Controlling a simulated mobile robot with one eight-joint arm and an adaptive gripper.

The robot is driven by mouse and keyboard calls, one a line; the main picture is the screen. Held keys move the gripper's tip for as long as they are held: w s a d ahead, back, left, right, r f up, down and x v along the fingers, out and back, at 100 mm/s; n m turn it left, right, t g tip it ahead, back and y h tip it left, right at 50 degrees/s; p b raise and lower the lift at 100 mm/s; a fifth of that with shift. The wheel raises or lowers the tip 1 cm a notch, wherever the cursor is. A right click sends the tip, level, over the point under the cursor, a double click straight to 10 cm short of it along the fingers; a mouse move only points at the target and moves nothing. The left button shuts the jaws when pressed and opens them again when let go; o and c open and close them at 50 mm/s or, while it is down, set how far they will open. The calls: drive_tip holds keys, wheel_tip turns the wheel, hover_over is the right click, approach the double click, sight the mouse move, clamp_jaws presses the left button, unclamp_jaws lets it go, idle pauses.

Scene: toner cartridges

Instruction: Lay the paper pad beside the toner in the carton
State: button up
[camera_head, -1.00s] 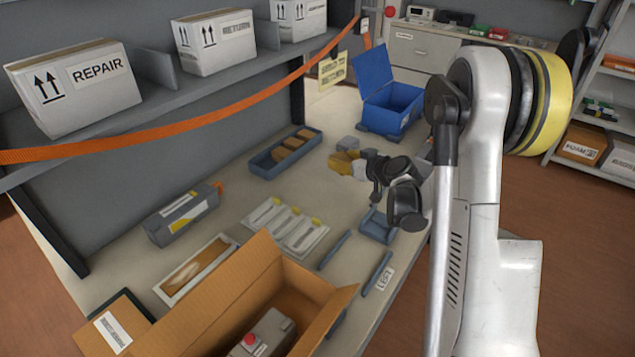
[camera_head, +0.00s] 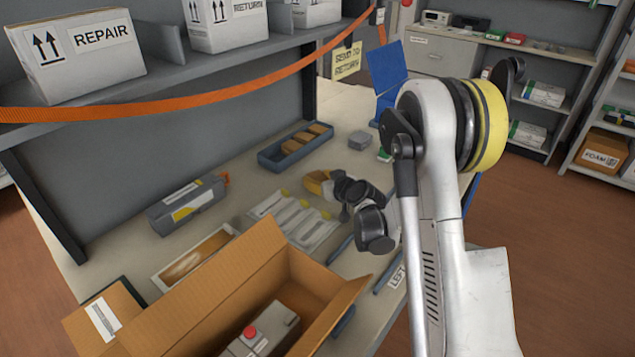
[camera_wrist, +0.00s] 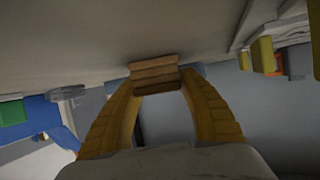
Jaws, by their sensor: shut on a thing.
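The open cardboard carton (camera_head: 318,272) stands at the bottom of the head view. Inside it lies a grey toner (camera_head: 283,318) with a red cap; part of the toner is cut off by the frame. My gripper (camera_head: 316,182) is above the table, beyond the carton and to the right of a second grey toner (camera_head: 187,205). In the wrist view its yellow fingers (camera_wrist: 155,82) are shut on a brown, layered paper pad (camera_wrist: 154,68). The held pad is not clear in the head view.
A blue-grey tray (camera_head: 268,160) with brown pieces stands behind my gripper. An orange strap (camera_head: 200,104) crosses before the shelf. The blue box (camera_head: 386,68) is partly behind my arm.

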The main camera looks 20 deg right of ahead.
drive_tip(key=shift+r, duration=0.1)
drive_tip(key=o, duration=0.7)
